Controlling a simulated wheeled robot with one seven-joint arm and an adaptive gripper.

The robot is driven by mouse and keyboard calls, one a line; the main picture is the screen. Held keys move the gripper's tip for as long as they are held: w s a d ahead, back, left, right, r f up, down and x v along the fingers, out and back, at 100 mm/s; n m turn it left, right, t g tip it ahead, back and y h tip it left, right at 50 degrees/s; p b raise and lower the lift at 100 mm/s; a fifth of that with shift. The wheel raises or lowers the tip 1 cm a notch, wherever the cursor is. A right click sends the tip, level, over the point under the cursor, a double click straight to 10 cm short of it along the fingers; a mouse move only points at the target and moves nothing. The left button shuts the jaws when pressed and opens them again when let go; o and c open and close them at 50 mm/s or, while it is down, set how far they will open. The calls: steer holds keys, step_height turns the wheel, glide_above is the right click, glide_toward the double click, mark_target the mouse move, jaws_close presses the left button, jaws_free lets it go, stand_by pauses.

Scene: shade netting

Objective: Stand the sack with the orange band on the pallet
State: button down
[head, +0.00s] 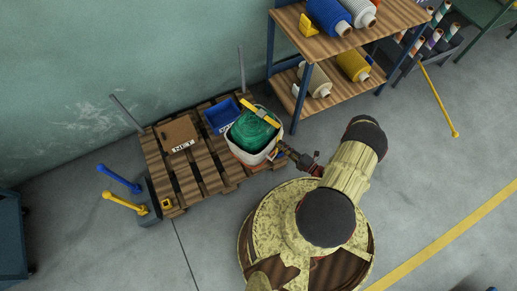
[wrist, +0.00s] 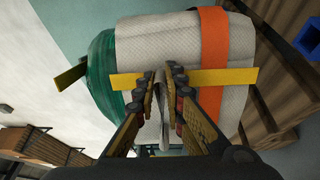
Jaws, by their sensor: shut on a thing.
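The white woven sack (head: 245,153) stands upright at the right end of the pallet (head: 190,182), its green contents showing at its open top. In the wrist view the sack (wrist: 150,45) lies sideways in the picture, with the orange band (wrist: 212,45) around its lower part and a yellow strip (wrist: 235,77) across its side. My gripper (head: 279,151) is at the sack's right side; in the wrist view its fingers (wrist: 168,75) are shut on a pinched fold of the sack. The sack's underside is hidden, so I cannot tell whether it bears on the slats.
A brown box (head: 178,132) and a blue bin (head: 221,114) stand on the pallet, close to the sack. Thin posts rise at its back. A shelf rack (head: 297,116) with spools stands behind on the right. Blue and yellow handles (head: 121,178) are at the left. The pallet's front-middle slats are bare.

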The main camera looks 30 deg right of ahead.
steer(key=w+a+f, duration=0.1)
steer(key=w+a+f+b, duration=0.1)
steer(key=a, duration=0.1)
steer(key=w+a, duration=0.1)
steer(key=w, duration=0.1)
steer(key=shift+a+f, duration=0.2)
steer(key=shift+f, duration=0.2)
steer(key=b, duration=0.3)
glide_above(262, 149)
steer(key=f, duration=0.5)
steer(key=shift+s+d+f, duration=0.1)
steer(key=shift+s+f, duration=0.05)
steer(key=shift+s, duration=0.25)
steer(key=shift+w+a+f, duration=0.15)
steer(key=shift+a+f, duration=0.05)
steer(key=shift+f, duration=0.1)
steer(key=shift+d+f+b, duration=0.1)
steer(key=shift+f+b, duration=0.65)
steer(key=shift+f, duration=0.7)
steer(key=c, duration=1.9)
jaws_free()
steer(key=shift+s, duration=0.2)
